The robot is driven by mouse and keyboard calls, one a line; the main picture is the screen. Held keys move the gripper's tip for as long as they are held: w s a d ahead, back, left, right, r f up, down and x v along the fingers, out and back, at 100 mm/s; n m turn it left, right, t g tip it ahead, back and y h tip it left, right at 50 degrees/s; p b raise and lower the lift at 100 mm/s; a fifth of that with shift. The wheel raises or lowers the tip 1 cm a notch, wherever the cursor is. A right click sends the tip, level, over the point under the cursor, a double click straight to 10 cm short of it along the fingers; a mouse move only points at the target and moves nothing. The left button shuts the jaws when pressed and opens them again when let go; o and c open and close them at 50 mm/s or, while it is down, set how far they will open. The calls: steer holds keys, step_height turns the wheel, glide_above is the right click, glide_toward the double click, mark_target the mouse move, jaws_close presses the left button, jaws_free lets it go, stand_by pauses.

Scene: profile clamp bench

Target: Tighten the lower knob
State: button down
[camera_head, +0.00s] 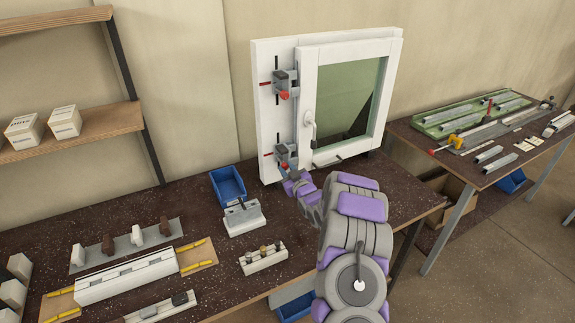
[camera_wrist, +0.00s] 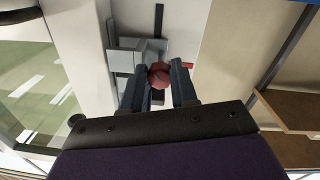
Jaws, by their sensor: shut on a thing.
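The lower clamp (camera_head: 284,152) is a grey block on the left post of the white window frame (camera_head: 265,130). Its red knob (camera_head: 283,166) shows just above my gripper (camera_head: 292,181), which hides part of it. In the wrist view my gripper (camera_wrist: 161,86) has its two dark fingers on either side of the round red knob (camera_wrist: 160,80), shut on it. The grey clamp body (camera_wrist: 124,62) is behind the fingers there. The upper clamp (camera_head: 282,80), with its own red knob (camera_head: 284,96), sits higher on the same post.
The dark bench (camera_head: 200,265) holds a blue bin (camera_head: 228,184), a white block fixture (camera_head: 244,217), a small peg block (camera_head: 264,258) and a long white profile (camera_head: 125,276). A second table (camera_head: 480,150) with tools stands right. A wooden shelf (camera_head: 100,122) is left.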

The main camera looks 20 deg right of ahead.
steer(key=m+p, duration=0.3)
steer(key=shift+r+m, duration=0.1)
steer(key=shift+m, duration=0.2)
steer(key=shift+m+p, duration=1.25)
steer(key=shift+m, duration=1.05)
steer(key=c, duration=0.9)
jaws_free()
steer(key=shift+d, duration=0.1)
steer(key=shift+o, duration=0.2)
steer(key=s+p, duration=0.1)
steer(key=s, duration=1.6)
steer(key=shift+s+d+r, duration=0.15)
steer(key=shift+d+r, duration=0.05)
